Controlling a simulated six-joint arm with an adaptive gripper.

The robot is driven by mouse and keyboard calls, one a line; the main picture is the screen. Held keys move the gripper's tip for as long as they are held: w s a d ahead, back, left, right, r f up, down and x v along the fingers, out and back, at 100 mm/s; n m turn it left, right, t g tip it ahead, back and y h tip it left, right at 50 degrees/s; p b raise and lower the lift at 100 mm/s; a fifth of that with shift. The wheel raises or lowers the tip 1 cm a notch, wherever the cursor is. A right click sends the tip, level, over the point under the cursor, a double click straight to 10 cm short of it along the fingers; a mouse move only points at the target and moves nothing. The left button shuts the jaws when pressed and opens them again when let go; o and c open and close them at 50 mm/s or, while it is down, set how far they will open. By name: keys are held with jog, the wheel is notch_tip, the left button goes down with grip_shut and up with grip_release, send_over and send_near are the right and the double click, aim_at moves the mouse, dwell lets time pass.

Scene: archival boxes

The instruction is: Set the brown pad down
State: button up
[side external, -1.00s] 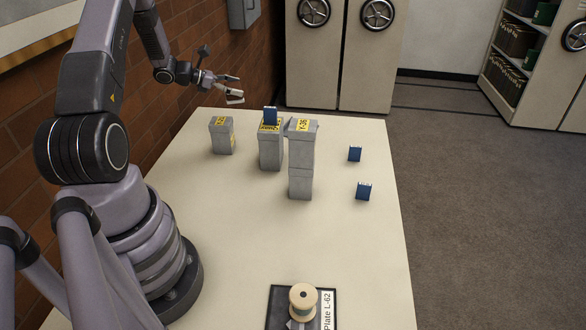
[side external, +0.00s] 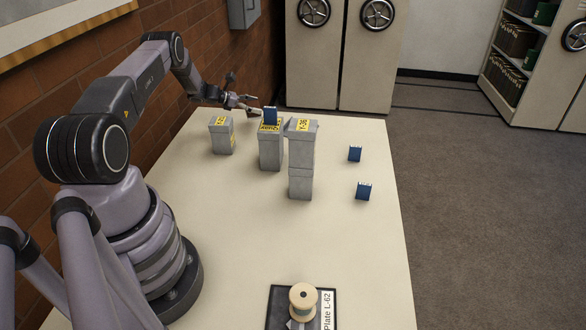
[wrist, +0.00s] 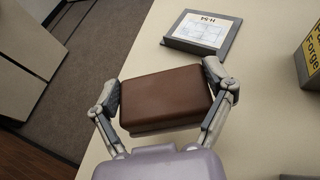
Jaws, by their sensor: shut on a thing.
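The brown pad (wrist: 165,97) is a rounded rectangular block in the wrist view. My gripper (wrist: 162,84) is shut on it, with one finger against each short side. The pad is over the pale table; whether it touches the table cannot be told. In the side view my gripper (side external: 247,102) is low at the far end of the table, behind the grey box with the blue item, and the pad is not clear there.
A grey-framed plate marked H-51 (wrist: 202,33) lies just beyond the pad. A yellow-labelled box (wrist: 310,55) is at right. The side view shows a grey box (side external: 222,138), a tall grey stack (side external: 301,165), blue items (side external: 363,191) and a spool (side external: 303,298).

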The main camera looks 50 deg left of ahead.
jog(key=shift+w+a+f, duration=0.3)
jog(key=shift+w+f, duration=0.15)
jog(key=shift+f, duration=0.2)
jog(key=shift+w+a+f, duration=0.1)
jog(key=shift+f, duration=1.5)
jog(key=o, duration=1)
jog(key=shift+f, duration=0.1)
